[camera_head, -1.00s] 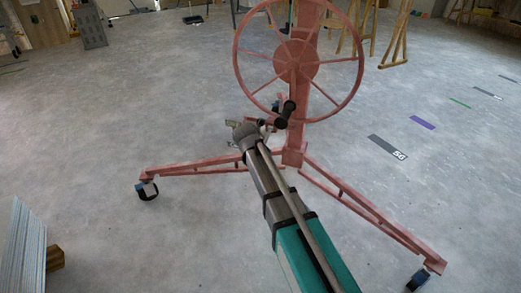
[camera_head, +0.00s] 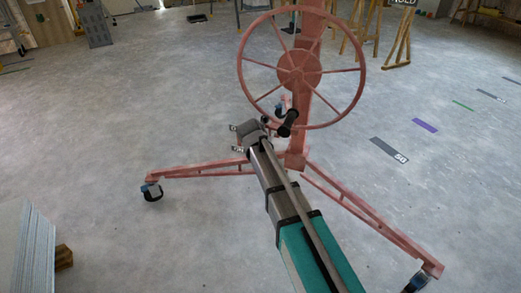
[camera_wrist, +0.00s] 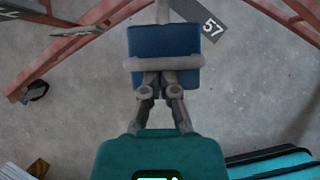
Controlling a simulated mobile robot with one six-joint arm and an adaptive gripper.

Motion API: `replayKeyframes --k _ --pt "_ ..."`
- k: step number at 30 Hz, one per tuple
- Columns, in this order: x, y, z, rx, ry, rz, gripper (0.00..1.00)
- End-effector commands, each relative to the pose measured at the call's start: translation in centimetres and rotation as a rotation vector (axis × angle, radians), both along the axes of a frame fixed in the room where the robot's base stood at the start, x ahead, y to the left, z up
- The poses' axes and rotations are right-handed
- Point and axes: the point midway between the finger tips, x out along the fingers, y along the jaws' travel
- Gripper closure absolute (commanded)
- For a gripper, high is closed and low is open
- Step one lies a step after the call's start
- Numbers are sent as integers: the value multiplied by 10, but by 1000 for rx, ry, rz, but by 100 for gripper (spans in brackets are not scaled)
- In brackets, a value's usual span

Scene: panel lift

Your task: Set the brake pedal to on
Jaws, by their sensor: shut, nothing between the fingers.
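The red panel lift (camera_head: 296,135) stands ahead with a large spoked handwheel (camera_head: 301,70). In the wrist view a blue block (camera_wrist: 164,40) with a pale grey bar (camera_wrist: 164,63) across it lies straight ahead of my gripper (camera_wrist: 160,80). The block may be the brake pedal; I cannot tell for sure. My gripper is shut and empty, its fingertips at or close to the bar; contact is unclear. In the head view my arm hides the gripper's tips, low beside the lift's post. Blue also shows on the left leg's caster (camera_head: 151,190).
The lift's left leg (camera_head: 200,170) and right leg (camera_head: 375,218) spread on both sides of my arm. A black crank handle (camera_head: 288,123) is close above my wrist. Stacked panels (camera_head: 25,250) stand at lower left.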

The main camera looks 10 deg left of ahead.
Motion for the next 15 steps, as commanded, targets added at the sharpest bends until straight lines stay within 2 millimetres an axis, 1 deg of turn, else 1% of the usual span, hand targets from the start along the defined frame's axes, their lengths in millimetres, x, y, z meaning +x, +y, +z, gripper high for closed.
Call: replayKeyframes --k 8,15 --pt "-3 0 9 0 0 0 100" --pt "-8 2 27 -1 0 1 100"
